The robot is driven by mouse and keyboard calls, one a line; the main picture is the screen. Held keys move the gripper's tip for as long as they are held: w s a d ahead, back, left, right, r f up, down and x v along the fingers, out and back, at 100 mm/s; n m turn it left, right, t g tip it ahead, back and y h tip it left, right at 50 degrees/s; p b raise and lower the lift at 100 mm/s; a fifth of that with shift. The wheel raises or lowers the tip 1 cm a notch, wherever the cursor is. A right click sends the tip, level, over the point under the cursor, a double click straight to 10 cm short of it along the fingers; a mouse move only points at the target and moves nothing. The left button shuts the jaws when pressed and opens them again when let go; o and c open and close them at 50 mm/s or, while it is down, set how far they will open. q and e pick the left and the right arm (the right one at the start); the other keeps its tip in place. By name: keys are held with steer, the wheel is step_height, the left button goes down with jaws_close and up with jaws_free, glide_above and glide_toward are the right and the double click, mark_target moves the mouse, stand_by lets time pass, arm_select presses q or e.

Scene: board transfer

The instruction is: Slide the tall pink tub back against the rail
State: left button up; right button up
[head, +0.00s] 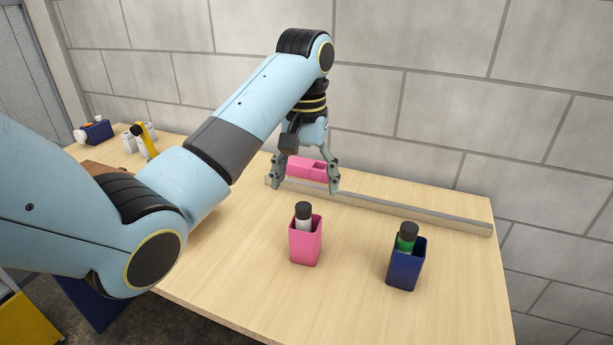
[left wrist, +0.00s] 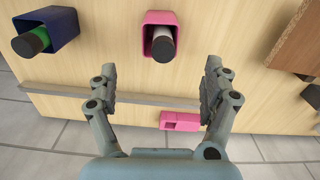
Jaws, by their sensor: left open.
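A tall pink tub (head: 306,247) stands upright on the table, in front of the rail (head: 400,207) and apart from it. A white bottle with a black cap (head: 303,212) stands in it. The tub also shows at the top of the left wrist view (left wrist: 150,18), with the rail (left wrist: 140,97) below it. My left gripper (head: 306,187) is open and empty near the rail's left part, behind the tub. In the left wrist view its fingers (left wrist: 160,70) are wide apart, with bare table between the tips and the tub beyond them.
A smaller pink box (head: 304,167) with an opening is by the rail, on its wall side. A dark blue tub (head: 405,272) with a green, black-capped bottle (head: 407,237) stands to the right. Table between tub and rail looks clear. A brown block (left wrist: 290,38) shows in the wrist view.

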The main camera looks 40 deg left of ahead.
mark_target(306, 223)
arm_select(q)
step_height(306, 223, down, 5)
steer(key=b, duration=0.5)
steer(key=shift+f, duration=0.1)
step_height(306, 223, down, 4)
steer(key=shift+r+b, duration=0.25)
steer(key=shift+b, duration=0.4)
steer(key=shift+f, duration=1)
arm_select(e)
step_height(306, 223, down, 6)
steer(key=w, duration=0.1)
steer(key=shift+a+f, duration=0.15)
arm_select(q)
steer(key=shift+c, duration=0.2)
arm_select(e)
steer(key=shift+w, duration=0.1)
